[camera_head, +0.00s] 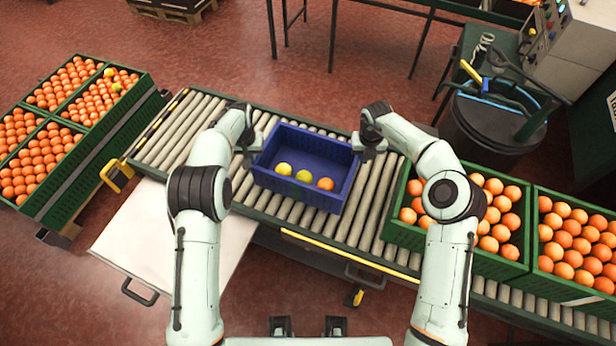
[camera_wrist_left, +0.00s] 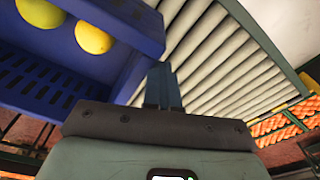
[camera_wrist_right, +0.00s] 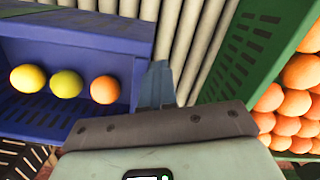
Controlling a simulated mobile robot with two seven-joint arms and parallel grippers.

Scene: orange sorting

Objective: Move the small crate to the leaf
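The small blue crate (camera_head: 306,152) sits on the roller conveyor and holds two yellow fruits (camera_head: 283,169) (camera_head: 304,176) and one orange (camera_head: 325,184). The leaf appears to be the flat white panel (camera_head: 170,240) along the conveyor's near left side; its top is bare. My left gripper (camera_head: 250,146) is at the crate's left end; its fingers (camera_wrist_left: 163,86) look closed together beside the blue rim. My right gripper (camera_head: 370,146) is at the right end, its fingers (camera_wrist_right: 157,84) also together beside the end wall. Exact contact with the crate is unclear in both wrist views.
Green crates of oranges (camera_head: 515,235) (camera_head: 565,290) stand on the conveyor to the right, the nearer one close to my right arm. More full green crates (camera_head: 150,85) stand at the far left. A dark bin (camera_head: 490,125) stands behind. Rollers (camera_head: 195,125) left of the blue crate are empty.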

